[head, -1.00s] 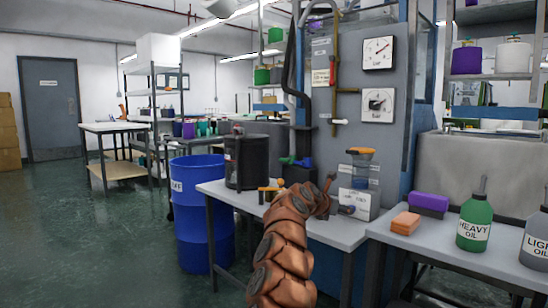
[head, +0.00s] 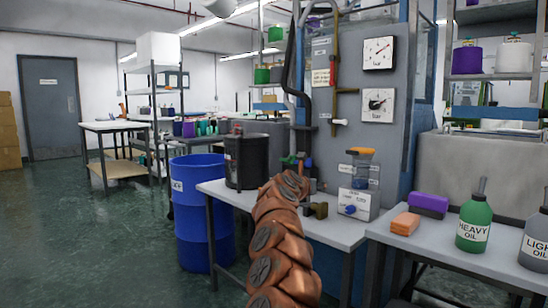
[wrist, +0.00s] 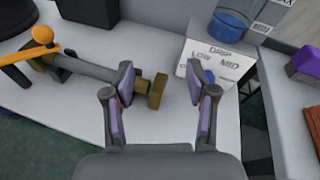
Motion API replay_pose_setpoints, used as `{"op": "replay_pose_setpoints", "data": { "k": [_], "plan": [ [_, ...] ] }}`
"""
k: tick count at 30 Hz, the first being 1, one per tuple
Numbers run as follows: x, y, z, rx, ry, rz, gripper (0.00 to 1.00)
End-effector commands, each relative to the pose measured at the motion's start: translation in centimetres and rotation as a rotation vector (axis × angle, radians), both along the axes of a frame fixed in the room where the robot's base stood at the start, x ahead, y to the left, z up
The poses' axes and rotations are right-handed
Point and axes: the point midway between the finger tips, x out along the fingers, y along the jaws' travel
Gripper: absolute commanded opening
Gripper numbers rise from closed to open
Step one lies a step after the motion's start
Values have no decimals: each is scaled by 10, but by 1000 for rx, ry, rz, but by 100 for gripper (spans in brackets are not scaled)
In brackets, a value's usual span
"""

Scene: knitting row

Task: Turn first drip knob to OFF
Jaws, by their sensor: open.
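Which mark the knob points at cannot be read. My gripper (wrist: 161,80) is open and empty, its purple-padded fingers apart in front of and left of the knob. In the head view my arm hides the gripper.
A grey pipe with a brass end (wrist: 158,90) lies under and between the fingers, with an orange ball-ended lever (wrist: 42,35) at left. A black pot (head: 246,160) stands left on the bench. An orange block (head: 405,223) and oil bottles (head: 474,220) stand right.

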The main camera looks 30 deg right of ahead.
Motion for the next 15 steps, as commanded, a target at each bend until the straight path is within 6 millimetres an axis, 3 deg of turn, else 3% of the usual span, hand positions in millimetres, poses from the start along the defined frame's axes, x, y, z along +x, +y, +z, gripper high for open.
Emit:
{"op": "replay_pose_setpoints", "data": {
  "k": [15],
  "plan": [
    [43, 50, 52, -177, 41, 223, 57]
  ]
}}
